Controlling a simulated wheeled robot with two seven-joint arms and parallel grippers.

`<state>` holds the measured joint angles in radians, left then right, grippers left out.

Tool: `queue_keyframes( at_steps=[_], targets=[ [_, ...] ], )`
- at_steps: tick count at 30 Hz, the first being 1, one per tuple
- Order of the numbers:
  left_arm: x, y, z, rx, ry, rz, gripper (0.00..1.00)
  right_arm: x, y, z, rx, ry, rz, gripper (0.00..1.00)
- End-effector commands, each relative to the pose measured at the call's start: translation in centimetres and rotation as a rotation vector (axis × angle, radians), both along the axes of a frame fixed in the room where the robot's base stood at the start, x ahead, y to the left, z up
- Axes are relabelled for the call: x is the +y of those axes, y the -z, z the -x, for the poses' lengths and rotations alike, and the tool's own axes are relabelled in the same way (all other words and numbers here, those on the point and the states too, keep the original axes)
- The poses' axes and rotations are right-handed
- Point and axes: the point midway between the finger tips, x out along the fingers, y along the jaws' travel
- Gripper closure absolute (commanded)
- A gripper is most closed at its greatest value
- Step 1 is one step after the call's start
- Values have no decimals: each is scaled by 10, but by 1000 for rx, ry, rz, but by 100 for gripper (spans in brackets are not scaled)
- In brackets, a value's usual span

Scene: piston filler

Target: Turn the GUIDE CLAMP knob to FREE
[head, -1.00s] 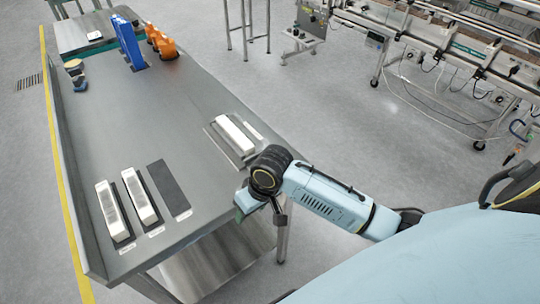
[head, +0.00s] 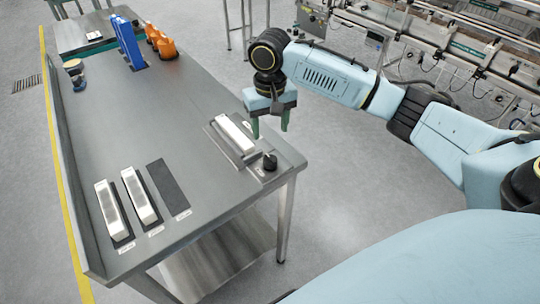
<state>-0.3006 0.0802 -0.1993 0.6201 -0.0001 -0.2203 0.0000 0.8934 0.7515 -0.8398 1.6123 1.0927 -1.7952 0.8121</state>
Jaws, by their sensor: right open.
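The knob (head: 269,161) is a small black knob on a metal plate at the right edge of the steel table. It stands beside a white block (head: 236,133) held in a metal fixture (head: 222,142). Its label is too small to read. My right gripper (head: 270,128) hangs above and just behind the knob, fingers pointing down. Its green fingers are open and empty, apart from the knob. My left gripper is not in view.
Two white blocks (head: 107,205) (head: 139,193) on dark pads lie at the table's near left, with an empty dark pad (head: 168,186) beside them. The table's middle (head: 160,110) is clear. A conveyor (head: 450,50) stands beyond.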

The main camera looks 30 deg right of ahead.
Motion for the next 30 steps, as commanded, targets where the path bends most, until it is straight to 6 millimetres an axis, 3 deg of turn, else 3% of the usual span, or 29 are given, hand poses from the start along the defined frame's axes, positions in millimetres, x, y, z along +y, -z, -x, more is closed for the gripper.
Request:
queue_keyframes(
  at_steps=[9, 15, 28, 30],
  targets=[
    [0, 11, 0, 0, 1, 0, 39, 0, 71, 1, 2, -1, 0, 43],
    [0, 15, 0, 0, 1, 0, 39, 0, 99, 0, -1, -2, 0, 43],
    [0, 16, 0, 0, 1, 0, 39, 0, 109, 0, -2, -3, 0, 43],
    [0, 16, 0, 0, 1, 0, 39, 0, 109, 0, -2, -3, -1, 50]
  ],
)
